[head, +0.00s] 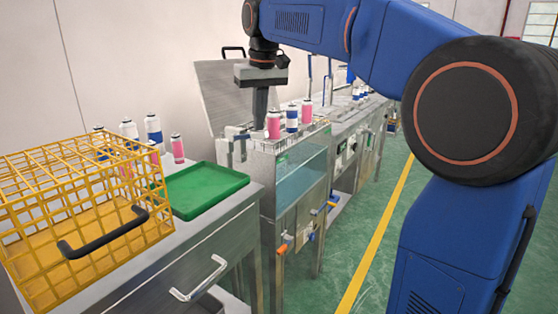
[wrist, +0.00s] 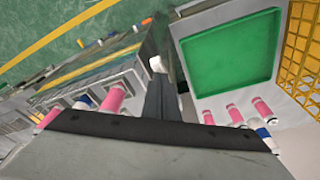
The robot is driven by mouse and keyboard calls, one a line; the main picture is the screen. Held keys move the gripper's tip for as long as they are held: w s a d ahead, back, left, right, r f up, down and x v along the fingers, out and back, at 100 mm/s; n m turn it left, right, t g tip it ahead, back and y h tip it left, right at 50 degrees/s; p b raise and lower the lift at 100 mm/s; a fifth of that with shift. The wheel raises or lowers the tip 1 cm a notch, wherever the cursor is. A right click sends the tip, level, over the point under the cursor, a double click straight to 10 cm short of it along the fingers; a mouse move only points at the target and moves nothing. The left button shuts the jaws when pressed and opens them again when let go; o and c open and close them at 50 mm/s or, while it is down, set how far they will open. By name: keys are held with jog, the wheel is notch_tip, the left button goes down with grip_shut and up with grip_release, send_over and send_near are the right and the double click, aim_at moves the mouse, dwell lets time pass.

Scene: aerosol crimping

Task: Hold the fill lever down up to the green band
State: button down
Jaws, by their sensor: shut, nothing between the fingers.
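My gripper (head: 260,115) points down over the left end of the water tank (head: 300,178), its fingers together and empty. In the wrist view the closed fingers (wrist: 161,90) reach toward a small white rounded end (wrist: 156,63), which may be part of the fill lever; I cannot tell whether they touch. In the head view a pale metal fitting (head: 238,142) stands at the tank's left edge, just left of the fingertips. I cannot make out the fill lever for certain, and no green band or gauge can be picked out.
Pink and white cans (head: 273,124) stand on the tank's top, close right of my gripper. A green tray (head: 204,190) and a yellow wire crate (head: 85,205) sit on the near left bench, with several cans behind. Orange-handled valves (head: 282,249) are below the tank. The right floor is open.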

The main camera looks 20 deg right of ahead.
jog(key=shift+f, duration=3)
jog(key=shift+r, duration=0.15)
dwell(2.7)
jog(key=shift+s+d+r, duration=0.1)
jog(key=shift+r, duration=0.9)
dwell(1.2)
